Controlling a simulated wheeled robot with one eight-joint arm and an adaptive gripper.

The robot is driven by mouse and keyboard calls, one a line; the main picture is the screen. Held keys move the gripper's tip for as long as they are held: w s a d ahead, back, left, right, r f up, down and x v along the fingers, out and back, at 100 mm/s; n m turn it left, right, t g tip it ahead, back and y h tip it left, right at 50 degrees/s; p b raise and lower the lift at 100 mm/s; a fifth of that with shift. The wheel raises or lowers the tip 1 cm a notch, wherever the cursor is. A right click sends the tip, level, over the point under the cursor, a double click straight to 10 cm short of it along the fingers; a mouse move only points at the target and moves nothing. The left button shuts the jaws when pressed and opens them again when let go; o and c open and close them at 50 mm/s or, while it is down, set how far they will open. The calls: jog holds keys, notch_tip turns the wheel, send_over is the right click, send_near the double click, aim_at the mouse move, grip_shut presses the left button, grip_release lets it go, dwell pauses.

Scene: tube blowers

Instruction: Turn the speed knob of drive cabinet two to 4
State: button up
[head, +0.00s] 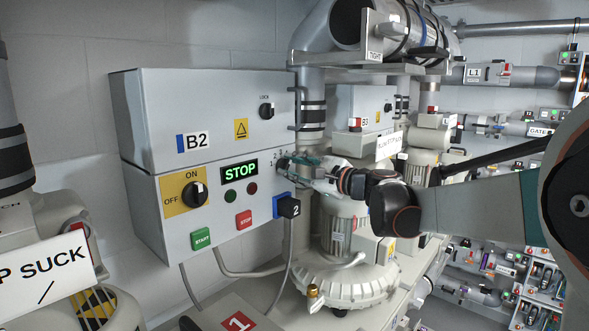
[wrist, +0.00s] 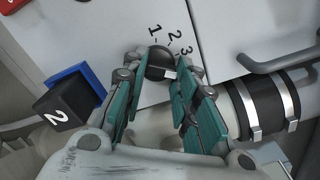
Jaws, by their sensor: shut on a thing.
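Drive cabinet two is the grey box marked B2 (head: 150,138) on the left in the head view. Its display (head: 240,173) reads STOP in green. The small dark speed knob (wrist: 159,60) sits on the cabinet face between my fingertips in the wrist view. The figures 1, 2 and 3 are printed around its upper side; a 4 does not show. A pale mark on the knob lies at its lower right; I cannot tell its exact setting. My gripper (head: 294,168) is shut on the knob, with one finger on each side.
An ON/OFF switch (head: 194,194), a green START button (head: 201,239) and a red STOP button (head: 244,219) are on the cabinet face. A black plug marked 2 (head: 289,207) stands out just below my gripper. A vertical pipe (head: 312,110) runs close to the right.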

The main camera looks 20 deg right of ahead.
jog(key=o, duration=1)
jog(key=shift+o, duration=0.2)
jog(key=shift+s+d, duration=0.1)
jog(key=v, duration=1.2)
jog(key=shift+f, duration=0.1)
